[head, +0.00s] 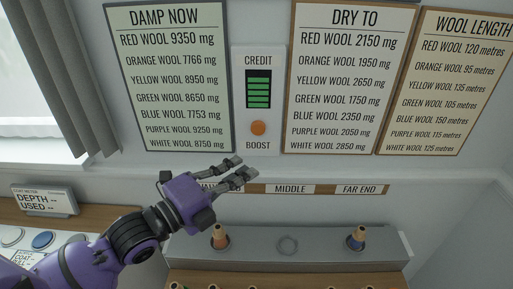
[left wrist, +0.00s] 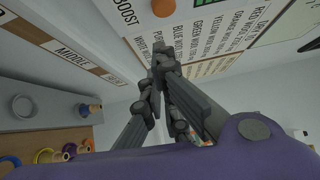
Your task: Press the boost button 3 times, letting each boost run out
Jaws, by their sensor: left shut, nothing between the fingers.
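The orange round boost button (head: 258,128) sits on a white wall panel above the word BOOST. Above it, the credit display (head: 258,89) shows several green bars on black. My left gripper (head: 240,170) is in front of the wall, below and slightly left of the button in the head view, and apart from it. It is shut and empty. The left wrist view shows the shut fingertips (left wrist: 160,57) and the button (left wrist: 163,7) at the top edge beyond them. My right gripper is in neither view.
A DAMP NOW chart (head: 170,145) and a DRY TO chart (head: 340,149) flank the panel.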

